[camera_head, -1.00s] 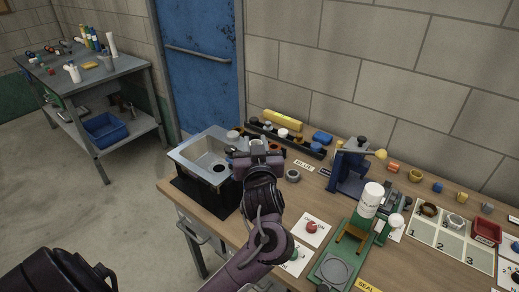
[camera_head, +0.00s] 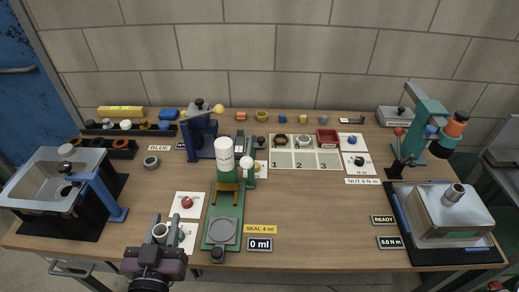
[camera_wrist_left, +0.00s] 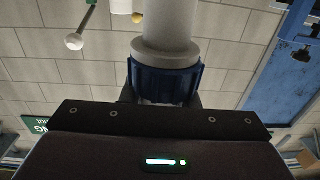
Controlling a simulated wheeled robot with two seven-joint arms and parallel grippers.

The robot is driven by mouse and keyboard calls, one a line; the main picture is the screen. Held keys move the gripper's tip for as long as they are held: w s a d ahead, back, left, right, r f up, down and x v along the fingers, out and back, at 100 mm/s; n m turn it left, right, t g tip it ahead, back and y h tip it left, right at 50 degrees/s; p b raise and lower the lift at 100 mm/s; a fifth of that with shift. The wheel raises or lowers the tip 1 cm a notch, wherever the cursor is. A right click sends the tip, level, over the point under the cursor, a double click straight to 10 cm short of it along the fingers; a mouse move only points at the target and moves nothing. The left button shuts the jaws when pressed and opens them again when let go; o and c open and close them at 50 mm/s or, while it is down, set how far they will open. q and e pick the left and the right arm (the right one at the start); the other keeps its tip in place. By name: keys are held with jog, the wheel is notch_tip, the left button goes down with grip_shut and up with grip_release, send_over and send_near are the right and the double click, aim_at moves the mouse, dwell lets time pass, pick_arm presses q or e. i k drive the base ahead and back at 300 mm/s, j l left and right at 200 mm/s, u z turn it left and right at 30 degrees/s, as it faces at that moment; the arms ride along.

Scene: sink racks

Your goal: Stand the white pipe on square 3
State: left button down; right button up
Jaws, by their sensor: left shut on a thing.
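My left gripper (camera_head: 163,232) is at the near edge of the bench, left of the green stand, and shut on a pale pipe. In the head view the pipe (camera_head: 160,231) shows as a small round white end between the fingers. In the left wrist view the pipe (camera_wrist_left: 172,25) is whitish grey and rises from a ribbed blue collar (camera_wrist_left: 163,82) at the fingers; its full length is hidden. Square 3 (camera_head: 329,160) is on the pale numbered mat, right of square 2, with bare surface around its number. A red tray (camera_head: 327,138) sits at its back. My right gripper is out of view.
A brown ring (camera_head: 280,140) and a grey nut (camera_head: 304,142) lie behind squares 1 and 2.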

aim_at(329, 161)
jog(key=i+l+z, duration=0.15)
jog(key=l, duration=0.3)
jog(key=i+l+z, duration=0.15)
jog(key=l, duration=0.25)
jog(key=i+l+z, duration=0.15)
jog(key=i+l, duration=0.15)
jog(key=i+l+z, duration=0.15)
jog(key=l, duration=0.3)
jog(key=i, duration=0.1)
